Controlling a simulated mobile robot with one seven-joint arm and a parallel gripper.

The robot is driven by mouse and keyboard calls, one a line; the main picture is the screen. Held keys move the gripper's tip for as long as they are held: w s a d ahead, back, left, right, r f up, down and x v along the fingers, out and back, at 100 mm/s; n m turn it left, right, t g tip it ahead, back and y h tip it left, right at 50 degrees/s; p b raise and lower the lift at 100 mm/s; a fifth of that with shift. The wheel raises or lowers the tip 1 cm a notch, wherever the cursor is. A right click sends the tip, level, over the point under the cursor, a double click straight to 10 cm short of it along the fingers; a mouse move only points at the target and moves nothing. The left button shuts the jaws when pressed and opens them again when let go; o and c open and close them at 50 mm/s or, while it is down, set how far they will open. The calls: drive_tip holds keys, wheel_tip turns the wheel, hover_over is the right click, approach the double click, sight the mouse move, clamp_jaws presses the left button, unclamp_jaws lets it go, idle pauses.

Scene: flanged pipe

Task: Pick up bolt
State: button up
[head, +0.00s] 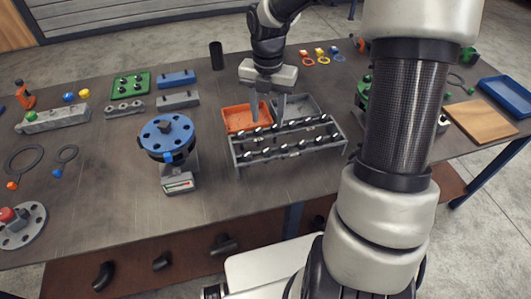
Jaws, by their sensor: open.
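A grey rack (338,147) stands near the middle of the table, with two rows of several bolts (259,131) that have light heads and dark shanks. I cannot tell which single bolt is meant. My gripper (268,117) points down over the back of the rack, close to its upper row. Its two fingers are apart and no bolt shows between them. Whether a fingertip touches the rack or a bolt cannot be made out.
Behind the rack lie an orange tray (233,121) and a grey tray (307,107). A blue-topped flange (166,132) stands to the left. My arm hides part of the table's right side. Bare tabletop lies in front of the rack.

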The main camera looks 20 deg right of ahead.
hover_over(267, 148)
drive_tip(key=f, duration=0.6)
drive_tip(key=shift+w+d, duration=0.1)
drive_tip(key=shift+w, duration=0.1)
drive_tip(key=shift+s+f+b, duration=0.2)
drive_tip(key=shift+f+b, duration=0.25)
drive_tip(key=shift+f, duration=2.25)
clamp_jaws()
